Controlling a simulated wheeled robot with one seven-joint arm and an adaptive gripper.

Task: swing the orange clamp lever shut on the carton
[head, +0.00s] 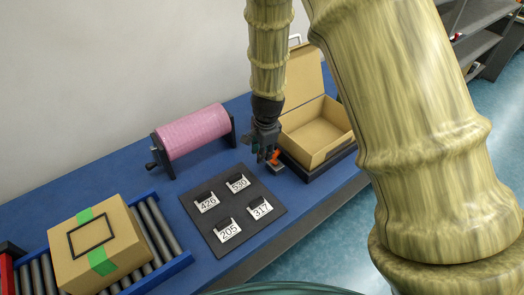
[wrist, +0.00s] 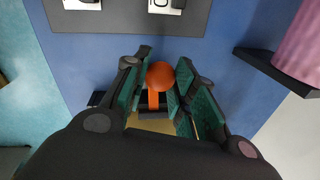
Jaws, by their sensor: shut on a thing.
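The orange clamp lever (head: 275,157) is at the near left corner of the open cardboard carton (head: 318,142). The carton sits in a dark tray with its lid flap standing up at the back. My gripper (head: 268,152) reaches down beside that corner. In the wrist view, the lever's round orange knob (wrist: 161,75) lies between the two green-padded fingers of my gripper (wrist: 158,82), which are shut on it. The orange stem runs down to a dark block. A tan strip, seemingly the carton (wrist: 150,126), shows below it, mostly hidden by my gripper.
A dark mat (head: 217,244) with several numbered tags lies in front on the blue bench. A pink roll (head: 193,132) on a stand is left of my gripper. A taped box (head: 98,246) sits on a roller conveyor at lower left.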

